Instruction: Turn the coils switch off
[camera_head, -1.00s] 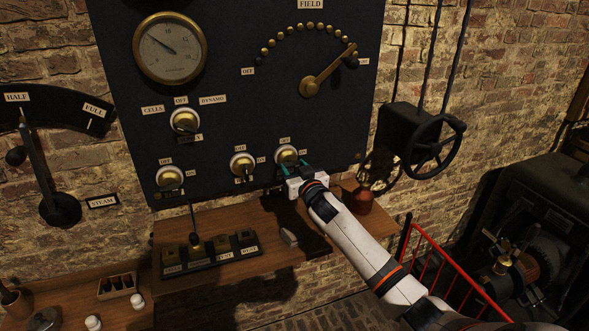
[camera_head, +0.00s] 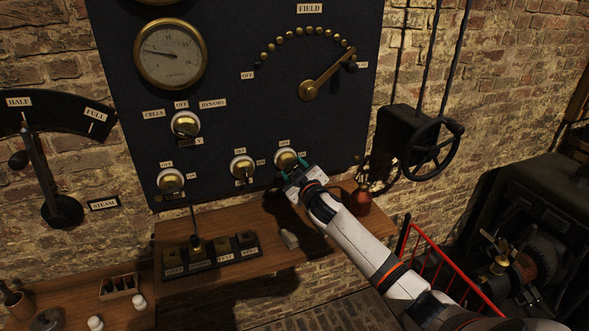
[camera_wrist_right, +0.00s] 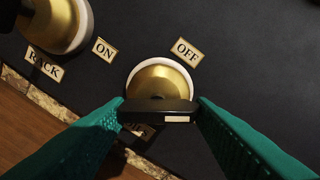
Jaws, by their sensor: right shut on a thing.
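The rightmost brass switch (camera_head: 285,158) of the lower row sits on the dark panel, with an OFF label above it. My right gripper (camera_head: 290,169) is at this switch, its hand tilted. In the right wrist view, the green fingers (camera_wrist_right: 158,111) are shut on the dark bar handle (camera_wrist_right: 150,105) of the brass switch dome (camera_wrist_right: 160,82). The bar lies across between the fingertips. An OFF label (camera_wrist_right: 186,51) is at the dome's upper right. The name label (camera_wrist_right: 140,130) below is mostly hidden, so I cannot read it. My left gripper is out of view.
A neighbouring switch (camera_wrist_right: 57,20) marked RACK is close by in the wrist view. More switches are at left (camera_head: 170,180) and middle (camera_head: 242,167). A wooden shelf (camera_head: 215,222) with several small blocks juts out below. A handwheel (camera_head: 434,146) and red rail (camera_head: 445,265) are to the right.

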